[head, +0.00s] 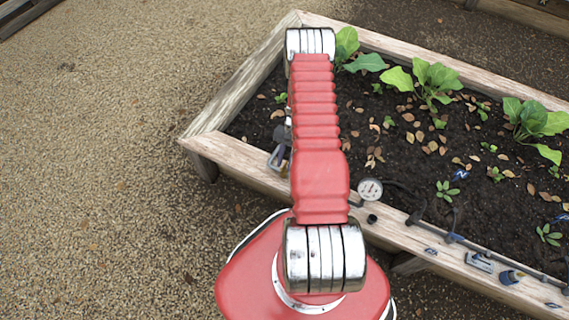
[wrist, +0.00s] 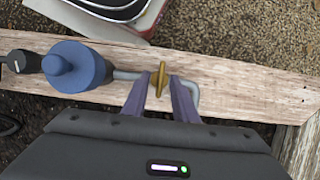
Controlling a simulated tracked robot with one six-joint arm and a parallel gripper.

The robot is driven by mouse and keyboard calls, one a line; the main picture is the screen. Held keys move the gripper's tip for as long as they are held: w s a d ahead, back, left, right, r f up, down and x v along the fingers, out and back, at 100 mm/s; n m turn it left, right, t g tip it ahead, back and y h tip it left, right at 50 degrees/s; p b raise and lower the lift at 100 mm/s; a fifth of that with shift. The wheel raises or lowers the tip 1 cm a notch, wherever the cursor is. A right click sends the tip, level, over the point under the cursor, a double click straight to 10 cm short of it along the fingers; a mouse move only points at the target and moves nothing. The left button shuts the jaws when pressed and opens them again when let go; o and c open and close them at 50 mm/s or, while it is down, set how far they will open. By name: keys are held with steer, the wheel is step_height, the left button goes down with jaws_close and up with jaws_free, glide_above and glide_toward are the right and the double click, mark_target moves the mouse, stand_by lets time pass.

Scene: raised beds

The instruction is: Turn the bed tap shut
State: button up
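The bed tap shows in the wrist view as a brass handle (wrist: 160,78) on a grey pipe (wrist: 128,75) along the wooden bed edge. The handle stands roughly across the pipe, slightly tilted. My gripper (wrist: 158,80) has its two purple fingers on either side of the handle, with a small gap on each side. It is open and does not appear to touch the handle. In the head view, my red arm hides the tap, and only part of my gripper (head: 279,158) shows beside the arm.
A blue cylindrical fitting (wrist: 76,67) sits left of the handle on the same edge. In the head view, a round gauge (head: 370,189) stands on the bed's plank (head: 240,160). Leafy plants (head: 435,80) grow in the dark soil. Open gravel (head: 100,150) lies left.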

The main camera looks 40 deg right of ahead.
steer(key=shift+a+f, duration=0.1)
steer(key=shift+f, duration=0.2)
steer(key=shift+c, duration=0.2)
jaws_close()
steer(key=shift+s+a, duration=0.1)
